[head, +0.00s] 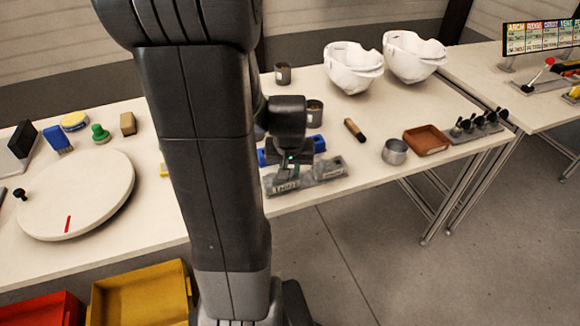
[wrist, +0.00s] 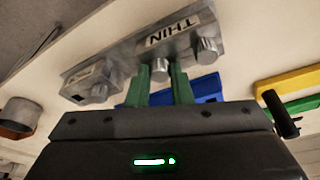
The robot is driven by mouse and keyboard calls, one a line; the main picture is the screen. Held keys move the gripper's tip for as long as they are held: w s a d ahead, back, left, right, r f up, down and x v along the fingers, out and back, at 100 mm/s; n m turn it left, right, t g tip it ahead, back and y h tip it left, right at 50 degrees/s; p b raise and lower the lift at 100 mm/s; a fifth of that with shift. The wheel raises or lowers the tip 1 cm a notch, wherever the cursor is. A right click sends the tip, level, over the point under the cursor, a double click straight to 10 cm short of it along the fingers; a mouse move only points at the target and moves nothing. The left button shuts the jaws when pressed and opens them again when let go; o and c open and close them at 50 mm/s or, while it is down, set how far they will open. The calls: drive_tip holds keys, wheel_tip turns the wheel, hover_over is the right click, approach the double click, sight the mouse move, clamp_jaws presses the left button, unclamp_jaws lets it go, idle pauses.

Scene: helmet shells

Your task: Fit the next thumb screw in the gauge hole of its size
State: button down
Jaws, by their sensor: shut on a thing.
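My gripper (wrist: 160,82) has green fingers shut on a small silver thumb screw (wrist: 160,67), at the edge of a grey gauge block with an upside-down THIN label (wrist: 176,35). I cannot tell whether the screw is in a hole. In the head view my gripper (head: 286,174) is low over the grey gauge block (head: 328,168); the held screw is not discernible there.
Blue blocks (head: 318,143) lie just behind the gauge. A metal cup (head: 394,152), brown tray (head: 427,140) and rack of black-winged pieces (head: 474,126) stand to the right. A round white turntable (head: 90,195) is at left. White helmet shells (head: 352,67) stand behind.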

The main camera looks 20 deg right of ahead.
drive_tip(key=c, duration=1.2)
unclamp_jaws()
drive_tip(key=shift+r, duration=0.15)
drive_tip(key=p+v, duration=0.1)
drive_tip(key=v, duration=1.2)
drive_tip(key=shift+s+r+p, duration=0.2)
drive_tip(key=shift+p, duration=0.2)
drive_tip(key=shift+a, duration=0.1)
drive_tip(key=b+x, duration=0.1)
drive_tip(key=x, duration=1.2)
drive_tip(key=shift+w+f+b, duration=0.2)
drive_tip(key=shift+f+b, duration=0.1)
drive_tip(key=shift+b, duration=0.05)
